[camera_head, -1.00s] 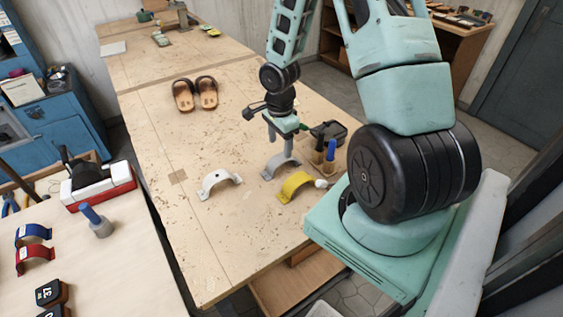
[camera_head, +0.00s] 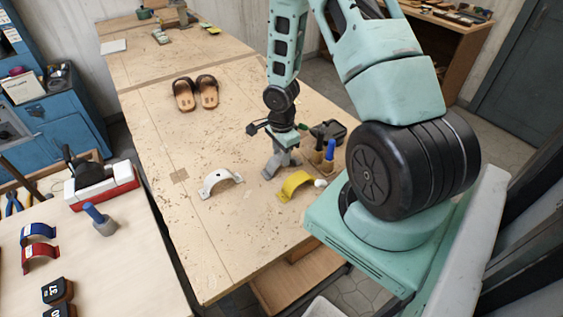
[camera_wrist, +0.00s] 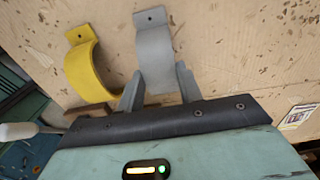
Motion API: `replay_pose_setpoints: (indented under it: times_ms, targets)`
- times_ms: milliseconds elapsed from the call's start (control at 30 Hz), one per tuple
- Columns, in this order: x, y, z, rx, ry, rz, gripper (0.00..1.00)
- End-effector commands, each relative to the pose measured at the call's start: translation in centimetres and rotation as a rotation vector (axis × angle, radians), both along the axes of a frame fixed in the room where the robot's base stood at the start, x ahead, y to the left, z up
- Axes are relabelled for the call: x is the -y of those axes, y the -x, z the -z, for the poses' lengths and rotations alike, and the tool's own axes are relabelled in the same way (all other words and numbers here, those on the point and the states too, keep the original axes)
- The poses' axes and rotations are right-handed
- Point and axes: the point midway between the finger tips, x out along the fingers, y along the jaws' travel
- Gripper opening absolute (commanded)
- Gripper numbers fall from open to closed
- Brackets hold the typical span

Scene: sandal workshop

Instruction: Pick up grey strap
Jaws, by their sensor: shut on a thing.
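The grey strap (camera_wrist: 155,58) is a curved band with a holed tab at its end. In the wrist view it lies between the two fingers of my gripper (camera_wrist: 158,88), which is shut on it. In the head view the grey strap (camera_head: 270,171) shows low at the table, mostly hidden behind my gripper (camera_head: 282,158). I cannot tell whether it still touches the table.
A yellow strap (camera_head: 296,184) lies close on the right, also in the wrist view (camera_wrist: 80,65). A white strap (camera_head: 218,181) lies on the left. Tools with upright handles (camera_head: 329,150) stand close behind on the right. Sandals (camera_head: 196,92) lie farther back.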

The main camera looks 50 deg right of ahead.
Motion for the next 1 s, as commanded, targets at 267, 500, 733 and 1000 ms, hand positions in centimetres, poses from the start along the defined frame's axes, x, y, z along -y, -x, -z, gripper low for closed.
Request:
replay_pose_setpoints:
  times_ms: [267, 500, 733, 1000]
  targets:
    - [0.0, 0.0, -0.3, 0.001, 0.000, 0.001, 0.14]
    - [0.1, 0.0, -2.5, 0.004, 0.001, 0.004, 0.14]
    - [0.1, -0.1, -7.5, 0.006, 0.003, 0.004, 0.14]
    - [0.1, -0.1, -12.9, 0.005, 0.003, 0.002, 0.14]
